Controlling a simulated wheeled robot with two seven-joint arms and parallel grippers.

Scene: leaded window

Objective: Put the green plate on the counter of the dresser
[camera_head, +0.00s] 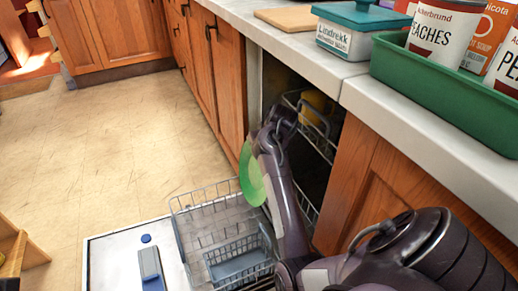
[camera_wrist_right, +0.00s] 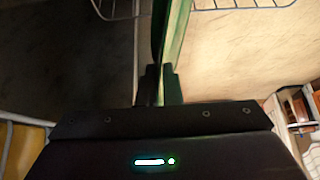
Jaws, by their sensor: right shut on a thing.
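The green plate (camera_head: 251,176) shows at the left side of my right forearm in the head view, above the pulled-out dishwasher rack. My arm hides part of it. In the right wrist view the plate (camera_wrist_right: 177,40) is seen nearly edge-on, standing up from between the fingers. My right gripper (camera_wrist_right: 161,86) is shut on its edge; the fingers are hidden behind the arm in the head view. My left gripper is in neither view. I cannot make out the dresser's counter for certain.
The dishwasher's wire rack (camera_head: 192,204) is out over its open door (camera_head: 108,262), with a grey basket (camera_head: 238,262) in it. A yellow item (camera_head: 318,102) sits in the upper rack. A green tray (camera_head: 440,95) of cans and a teal-lidded box (camera_head: 352,32) stand on the worktop.

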